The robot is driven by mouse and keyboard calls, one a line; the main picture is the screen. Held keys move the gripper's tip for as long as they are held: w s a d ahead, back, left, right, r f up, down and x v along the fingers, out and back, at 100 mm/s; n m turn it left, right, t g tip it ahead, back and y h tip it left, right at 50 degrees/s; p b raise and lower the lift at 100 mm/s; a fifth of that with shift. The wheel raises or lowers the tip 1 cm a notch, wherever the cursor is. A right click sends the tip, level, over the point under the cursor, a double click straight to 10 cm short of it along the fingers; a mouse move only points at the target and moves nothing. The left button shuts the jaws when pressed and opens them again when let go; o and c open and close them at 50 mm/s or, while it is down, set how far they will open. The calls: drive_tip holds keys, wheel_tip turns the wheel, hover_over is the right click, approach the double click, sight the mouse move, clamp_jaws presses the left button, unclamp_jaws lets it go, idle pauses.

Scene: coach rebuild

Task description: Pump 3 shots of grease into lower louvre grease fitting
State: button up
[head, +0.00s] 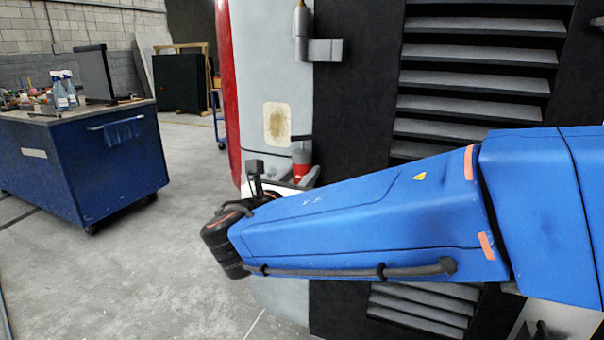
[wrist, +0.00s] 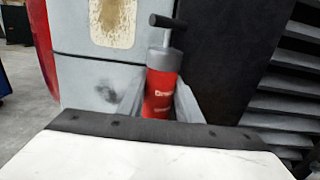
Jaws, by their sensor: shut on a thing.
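A red grease gun (wrist: 162,92) with a grey cap and dark T-handle (wrist: 168,22) stands upright between the grey fingers of my gripper (wrist: 160,100) in the wrist view. The fingers are shut on it. In the head view the red grease gun (head: 301,163) shows just above my blue arm, in front of the coach's grey and black side; its lower end is hidden. The louvre panel (head: 478,78) has dark slats and stands right of the gun; my arm covers its middle. I cannot make out the lower grease fitting in either view.
A grey hinge-like bracket (head: 318,48) with a brass-coloured tip sits high on the coach. A stained beige plate (head: 277,124) is left of the gun. A blue workbench (head: 85,160) with spray bottles stands at left. The floor between bench and coach is clear.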

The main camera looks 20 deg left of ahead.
drive_tip(key=shift+f, duration=0.8)
idle(4.8)
drive_tip(key=shift+r, duration=0.95)
idle(0.4)
drive_tip(key=shift+f, duration=0.2)
idle(0.8)
